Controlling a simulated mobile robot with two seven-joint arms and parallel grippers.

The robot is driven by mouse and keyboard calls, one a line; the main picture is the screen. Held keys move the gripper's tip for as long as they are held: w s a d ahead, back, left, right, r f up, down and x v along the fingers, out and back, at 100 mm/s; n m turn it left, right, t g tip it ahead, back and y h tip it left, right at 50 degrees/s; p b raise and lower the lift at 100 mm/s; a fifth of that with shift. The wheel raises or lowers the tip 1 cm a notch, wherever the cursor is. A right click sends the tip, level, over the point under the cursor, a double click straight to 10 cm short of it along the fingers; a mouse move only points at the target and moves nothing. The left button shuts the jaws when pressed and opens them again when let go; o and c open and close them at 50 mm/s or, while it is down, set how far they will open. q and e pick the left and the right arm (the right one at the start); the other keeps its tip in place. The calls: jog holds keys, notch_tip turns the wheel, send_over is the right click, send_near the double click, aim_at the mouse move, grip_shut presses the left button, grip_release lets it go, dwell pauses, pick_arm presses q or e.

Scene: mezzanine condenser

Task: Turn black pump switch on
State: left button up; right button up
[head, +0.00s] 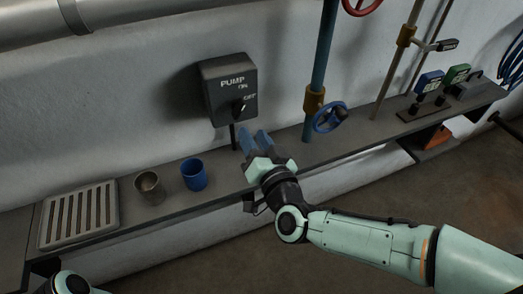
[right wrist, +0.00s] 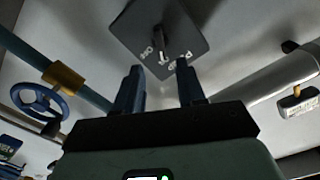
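The black pump switch box (head: 230,88) is on the wall, with PUMP, ON and OFF lettered in white. Its small dark knob (head: 239,105) sits low on the face, near the OFF label; its exact angle is hard to read. My right gripper (head: 254,140) is just below and right of the box, blue fingers pointing up toward the wall, apart from it. In the right wrist view the two fingers (right wrist: 159,88) are spread with nothing between them, and the knob (right wrist: 158,38) on the box (right wrist: 190,30) shows beyond the gap. My left gripper is out of view.
On the ledge stand a slatted tray (head: 80,216), a grey cup (head: 150,187) and a blue cup (head: 194,174). Right of the switch is a blue pipe (head: 324,50) with a blue handwheel (head: 330,117).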

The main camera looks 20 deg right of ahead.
jog(key=s, duration=0.4)
jog(key=shift+s, duration=0.1)
dwell(0.3)
notch_tip(320, 180, down, 30)
jog(key=n+g+y+p, duration=0.15)
jog(key=g+p, duration=0.35)
jog(key=g, duration=0.5)
jog(key=s+a+f+g+p, duration=0.1)
jog(key=s+f+g, duration=0.3)
jog(key=s+f, duration=0.4)
jog(key=s+f+g+y+p, duration=0.1)
jog(key=s+f+g, duration=0.4)
jog(key=s, duration=0.9)
jog(key=p+x, duration=0.1)
jog(key=x, duration=0.3)
jog(key=shift+d+p, duration=0.2)
jog(key=shift+p, duration=0.15)
jog(key=shift+s+y, duration=0.1)
jog(key=shift+y, duration=0.15)
